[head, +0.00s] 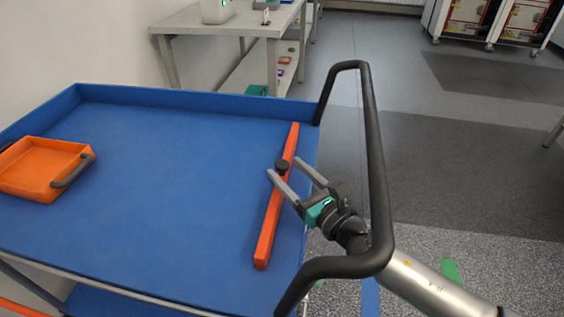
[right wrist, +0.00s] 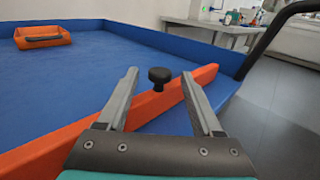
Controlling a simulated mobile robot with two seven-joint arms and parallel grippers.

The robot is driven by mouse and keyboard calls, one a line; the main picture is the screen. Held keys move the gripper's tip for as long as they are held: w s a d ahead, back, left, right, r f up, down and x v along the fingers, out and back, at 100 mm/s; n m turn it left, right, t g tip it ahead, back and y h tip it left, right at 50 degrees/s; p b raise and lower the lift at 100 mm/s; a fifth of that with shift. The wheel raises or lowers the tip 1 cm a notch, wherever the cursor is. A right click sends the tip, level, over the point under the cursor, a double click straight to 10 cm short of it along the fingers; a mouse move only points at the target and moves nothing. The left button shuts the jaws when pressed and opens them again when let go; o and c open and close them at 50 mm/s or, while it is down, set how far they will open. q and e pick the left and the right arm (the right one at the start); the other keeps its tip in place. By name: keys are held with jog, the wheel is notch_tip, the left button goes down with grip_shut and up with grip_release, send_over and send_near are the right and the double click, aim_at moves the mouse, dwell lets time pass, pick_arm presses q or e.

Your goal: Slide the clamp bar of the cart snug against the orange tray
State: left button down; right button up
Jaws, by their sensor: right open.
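The clamp bar (head: 269,226) is a long orange bar lying across the right part of the blue cart top (head: 170,200). A black knob (head: 282,166) stands on it. The orange tray (head: 36,170) with a dark handle sits at the cart's left side, with a wide gap of bare blue between tray and bar. My right gripper (head: 290,172) is open at the knob, coming from the right. In the right wrist view the knob (right wrist: 159,77) shows between and beyond the open fingertips (right wrist: 161,82); I cannot tell if they touch the bar (right wrist: 150,104). The left gripper is not in view.
A black push handle (head: 372,150) rises at the cart's right end, with my right arm reaching past it. A raised blue rim (head: 190,98) runs along the back. A white table (head: 240,22) stands behind. The blue surface between bar and tray is clear.

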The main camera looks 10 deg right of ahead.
aim_at(286, 169)
jog(key=shift+x, duration=1.5)
grip_shut()
dwell(0.4)
